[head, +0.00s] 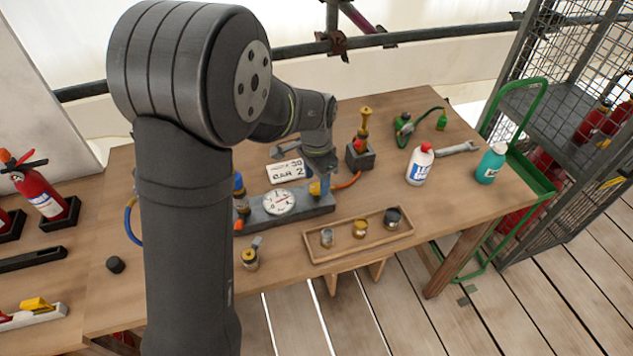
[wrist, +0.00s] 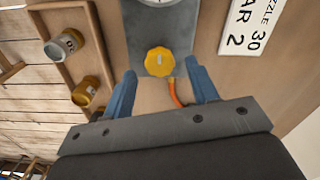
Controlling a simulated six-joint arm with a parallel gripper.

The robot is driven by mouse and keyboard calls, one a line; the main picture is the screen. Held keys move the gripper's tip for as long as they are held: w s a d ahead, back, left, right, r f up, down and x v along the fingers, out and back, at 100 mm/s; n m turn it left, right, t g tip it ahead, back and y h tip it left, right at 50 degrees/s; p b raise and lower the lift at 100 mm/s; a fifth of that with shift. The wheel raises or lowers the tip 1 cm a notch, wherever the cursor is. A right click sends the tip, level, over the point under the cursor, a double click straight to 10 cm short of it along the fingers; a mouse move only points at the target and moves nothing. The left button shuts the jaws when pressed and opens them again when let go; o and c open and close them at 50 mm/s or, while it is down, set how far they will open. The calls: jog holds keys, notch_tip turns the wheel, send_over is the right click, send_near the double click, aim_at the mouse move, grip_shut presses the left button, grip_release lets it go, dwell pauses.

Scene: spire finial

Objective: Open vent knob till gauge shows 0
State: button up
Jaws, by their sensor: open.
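The vent knob is a yellow, lobed knob (wrist: 159,62) at the end of a grey block (wrist: 160,22). In the head view the knob (head: 315,189) is partly hidden by my gripper (head: 322,184). My gripper is open, and its two blue fingers (wrist: 160,70) stand on either side of the knob with a gap at each side. I cannot tell whether the fingers are down at the knob's height. The round white gauge (head: 278,202) sits on the same block, left of the knob. Its needle is too small to read surely. Only the gauge's edge shows in the wrist view.
A card (head: 286,171) reading "30" and "BAR 2" lies behind the gauge. An orange hose (head: 347,181) runs to a dark block (head: 360,156) with a brass nozzle. A wooden tray (head: 383,242) with small cups is in front. Bottles (head: 420,165) stand to the right.

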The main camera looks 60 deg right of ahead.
jog(key=shift+f, duration=0.95)
jog(key=shift+c, duration=0.3)
jog(key=c, duration=0.9)
jog(key=shift+n, duration=0.3)
jog(key=n, duration=0.5)
jog(key=shift+r, duration=0.1)
jog(key=n, duration=0.6)
jog(key=shift+n, duration=0.4)
